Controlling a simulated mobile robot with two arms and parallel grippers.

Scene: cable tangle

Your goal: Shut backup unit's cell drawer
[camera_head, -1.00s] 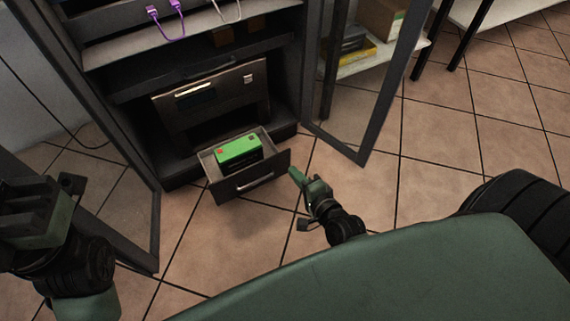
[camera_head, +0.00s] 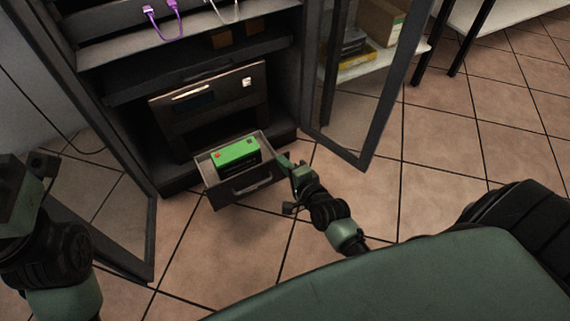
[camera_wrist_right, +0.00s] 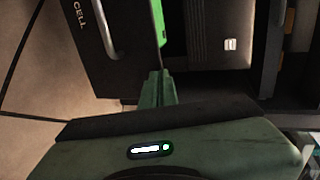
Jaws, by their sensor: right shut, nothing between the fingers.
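The backup unit (camera_head: 200,103) sits low in the dark cabinet. Its cell drawer (camera_head: 230,193) is pulled out at the bottom, with a green cell (camera_head: 237,150) inside. In the right wrist view the drawer front (camera_wrist_right: 93,62), marked "CELL", has a bar handle (camera_wrist_right: 93,30); an edge of the green cell (camera_wrist_right: 161,20) also shows. My right gripper (camera_head: 283,160) is shut and empty at the drawer front's right end; whether it touches is unclear. Its fingers show shut in the right wrist view (camera_wrist_right: 157,77). My left gripper (camera_head: 35,170) is at the left edge, away from the drawer; its jaws are unclear.
An open cabinet door (camera_head: 378,115) stands to the right, and another dark-framed door panel (camera_head: 148,230) to the left. Purple cables (camera_head: 165,30) hang on the shelf above. A white shelf (camera_head: 352,66) with boxes is behind the right door. The tiled floor before the drawer is clear.

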